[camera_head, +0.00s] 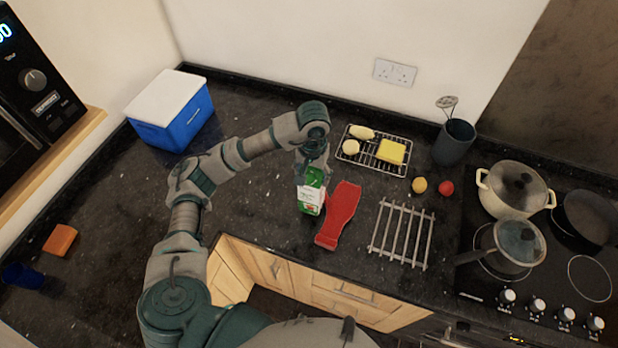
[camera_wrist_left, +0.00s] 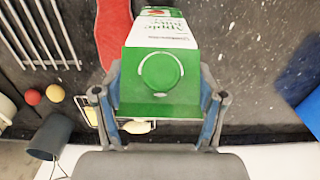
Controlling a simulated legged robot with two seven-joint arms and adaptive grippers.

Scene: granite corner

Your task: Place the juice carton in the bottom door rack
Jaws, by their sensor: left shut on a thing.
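The juice carton (camera_head: 311,196) is green and white with a round green cap, and stands at the front part of the dark granite counter, left of a red flat board. My left gripper (camera_head: 312,172) comes down over its top and is shut on it. In the left wrist view the carton (camera_wrist_left: 160,75) sits between the two fingers of the left gripper (camera_wrist_left: 158,110), with its label and cap facing the camera. I cannot tell whether its base touches the counter. My right gripper does not show. No fridge or door rack is in view.
A red board (camera_head: 338,215) lies close right of the carton, then a metal trivet (camera_head: 401,234). A wire rack (camera_head: 372,163) with food stands behind. A blue cool box (camera_head: 172,112) stands back left. Pots (camera_head: 515,190) stand on the hob at right. The left counter is mostly clear.

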